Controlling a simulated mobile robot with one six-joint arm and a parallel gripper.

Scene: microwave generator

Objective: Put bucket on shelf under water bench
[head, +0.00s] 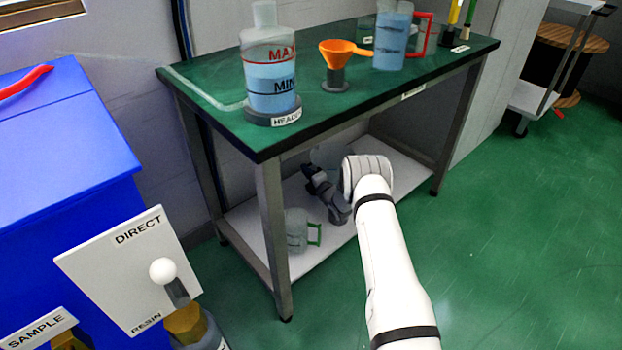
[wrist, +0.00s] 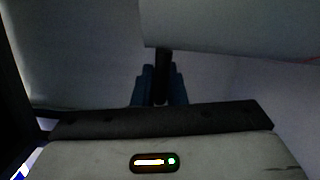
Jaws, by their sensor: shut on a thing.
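The water bench (head: 215,95) has a green top and a white lower shelf (head: 325,236). My arm reaches under the top from the front. My gripper (head: 318,178) is above the lower shelf; in the wrist view its fingers (wrist: 161,86) are shut on a dark upright bar, which looks like the bucket's handle. A pale grey, rounded thing, likely the bucket (head: 328,154), shows behind my gripper, mostly hidden by it. A large pale surface (wrist: 235,25), likely its wall, fills the upper right of the wrist view. I cannot tell whether it touches the shelf.
A clear jug with a green handle (head: 297,230) stands on the shelf's near left part. A header bottle (head: 271,70), an orange funnel (head: 343,50) and a jug with a red handle (head: 392,38) stand on top. Bench legs (head: 275,235) flank the opening.

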